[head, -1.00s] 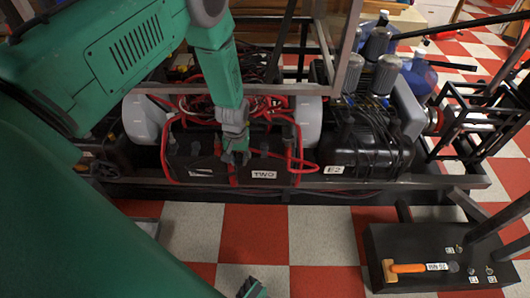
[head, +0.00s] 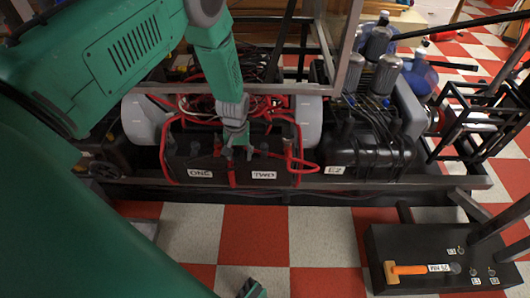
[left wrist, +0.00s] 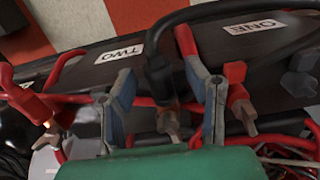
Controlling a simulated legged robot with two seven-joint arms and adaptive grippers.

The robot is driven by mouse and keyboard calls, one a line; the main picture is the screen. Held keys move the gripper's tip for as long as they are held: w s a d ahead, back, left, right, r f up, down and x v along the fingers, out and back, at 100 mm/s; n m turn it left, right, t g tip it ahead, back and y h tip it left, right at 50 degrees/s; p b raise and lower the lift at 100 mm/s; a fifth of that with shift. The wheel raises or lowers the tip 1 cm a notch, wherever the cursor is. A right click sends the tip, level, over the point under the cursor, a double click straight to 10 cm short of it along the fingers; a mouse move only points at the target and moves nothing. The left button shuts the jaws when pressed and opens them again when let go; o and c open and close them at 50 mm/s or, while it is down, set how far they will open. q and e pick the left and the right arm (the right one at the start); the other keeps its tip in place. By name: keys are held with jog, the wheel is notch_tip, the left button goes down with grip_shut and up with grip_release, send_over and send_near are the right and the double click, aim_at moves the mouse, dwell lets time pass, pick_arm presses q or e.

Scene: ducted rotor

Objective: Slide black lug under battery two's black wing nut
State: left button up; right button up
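Battery two, black with a white TWO label, sits in the frame; its label (head: 264,175) shows in the head view and again in the left wrist view (left wrist: 118,53). My left gripper (head: 237,148) points down at the battery tops. In the left wrist view its two fingers (left wrist: 167,98) stand apart. A black cable ending in a black lug (left wrist: 160,82) lies between them, with a brass wing nut (left wrist: 168,121) close by the lug end. Whether the lug is under the nut cannot be told.
Battery one, labelled ONE (head: 200,174), stands beside battery two. Red cables (head: 300,150) loop around both. In the left wrist view a red terminal cover (left wrist: 236,75) is close beside one finger. A metal bar (head: 270,89) crosses behind the gripper.

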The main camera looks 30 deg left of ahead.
pick_arm(q)
notch_tip(320, 180, up, 12)
dwell(0.6)
